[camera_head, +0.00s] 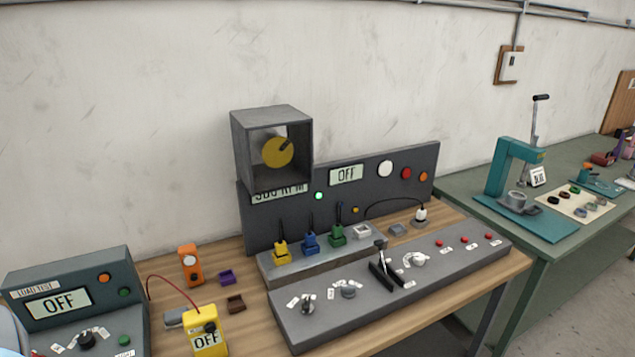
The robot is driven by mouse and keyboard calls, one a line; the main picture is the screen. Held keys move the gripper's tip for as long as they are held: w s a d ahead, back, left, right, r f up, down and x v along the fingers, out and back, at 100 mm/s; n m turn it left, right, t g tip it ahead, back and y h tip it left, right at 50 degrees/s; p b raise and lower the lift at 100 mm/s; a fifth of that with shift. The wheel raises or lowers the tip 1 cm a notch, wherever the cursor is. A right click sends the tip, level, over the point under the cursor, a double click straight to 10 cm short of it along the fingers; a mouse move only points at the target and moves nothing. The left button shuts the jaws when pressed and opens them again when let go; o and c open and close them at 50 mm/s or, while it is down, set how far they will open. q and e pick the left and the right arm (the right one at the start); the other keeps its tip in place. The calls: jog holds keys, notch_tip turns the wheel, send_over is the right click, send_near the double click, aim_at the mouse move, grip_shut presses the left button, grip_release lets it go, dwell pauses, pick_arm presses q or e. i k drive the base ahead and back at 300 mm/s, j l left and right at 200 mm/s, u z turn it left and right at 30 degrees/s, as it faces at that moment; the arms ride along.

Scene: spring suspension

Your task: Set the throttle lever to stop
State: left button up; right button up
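A sloped grey control panel (330,320) lies along the front of the wooden bench. A lever with a dark grip (380,246) rises from a black slotted base (387,275) near the panel's middle; it looks like the throttle lever. It stands roughly upright, leaning slightly towards the back. Small white labels lie beside it, too small to read, so I cannot tell which position is stop. Neither of my grippers is in view, and nothing touches the lever.
Knobs (348,292) flank the lever. Behind it stand yellow, blue and green plugs (311,240) and an upright panel (400,165) with an OFF display (346,174). A yellow meter (206,333) and a load test box (70,305) are at the left. A green table (550,250) is at right.

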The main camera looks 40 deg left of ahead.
aim_at(378, 243)
jog(key=u, duration=0.9)
